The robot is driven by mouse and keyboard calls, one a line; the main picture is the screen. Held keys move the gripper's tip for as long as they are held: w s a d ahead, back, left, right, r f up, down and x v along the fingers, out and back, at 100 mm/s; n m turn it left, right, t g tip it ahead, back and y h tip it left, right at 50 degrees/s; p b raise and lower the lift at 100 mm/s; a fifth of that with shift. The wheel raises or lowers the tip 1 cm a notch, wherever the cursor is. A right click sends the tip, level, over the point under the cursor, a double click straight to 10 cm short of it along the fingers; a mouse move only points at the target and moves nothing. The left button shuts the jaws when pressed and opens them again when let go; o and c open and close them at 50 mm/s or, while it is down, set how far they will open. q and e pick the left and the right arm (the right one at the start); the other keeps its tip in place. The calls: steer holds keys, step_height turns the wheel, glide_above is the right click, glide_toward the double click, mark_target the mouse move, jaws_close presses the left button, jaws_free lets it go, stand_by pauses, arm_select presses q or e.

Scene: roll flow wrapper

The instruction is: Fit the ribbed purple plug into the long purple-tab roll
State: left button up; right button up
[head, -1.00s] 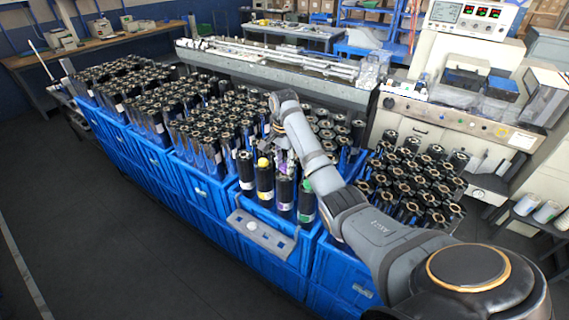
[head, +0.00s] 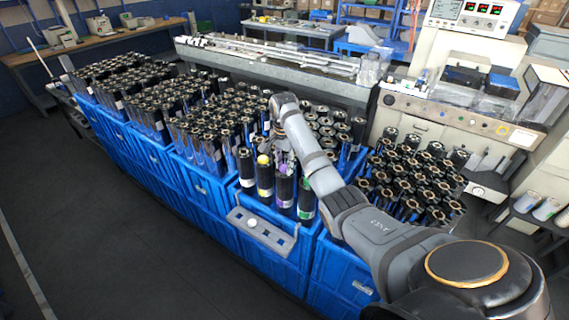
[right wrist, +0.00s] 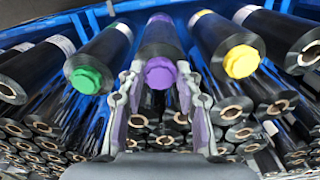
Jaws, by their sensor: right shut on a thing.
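The ribbed purple plug (right wrist: 160,73) is between the fingertips of my right gripper (right wrist: 160,80) in the right wrist view. It lines up with the top end of the long black purple-tab roll (right wrist: 160,40). I cannot tell how deep it sits. In the head view this roll (head: 285,188) stands upright at the crate's front with a purple tab low on its side. My right gripper (head: 282,158) is over its top, partly hidden by my arm. My left gripper is not in view.
A yellow-plugged roll (right wrist: 242,62) and a green-plugged roll (right wrist: 87,79) stand on either side, close to the fingers. Many black rolls crowd the blue crates (head: 205,190). A grey tray (head: 275,240) with a white round piece hangs on the crate's front.

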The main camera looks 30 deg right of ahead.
steer(key=shift+f, duration=0.3)
steer(key=o, duration=0.7)
steer(key=shift+c, duration=0.2)
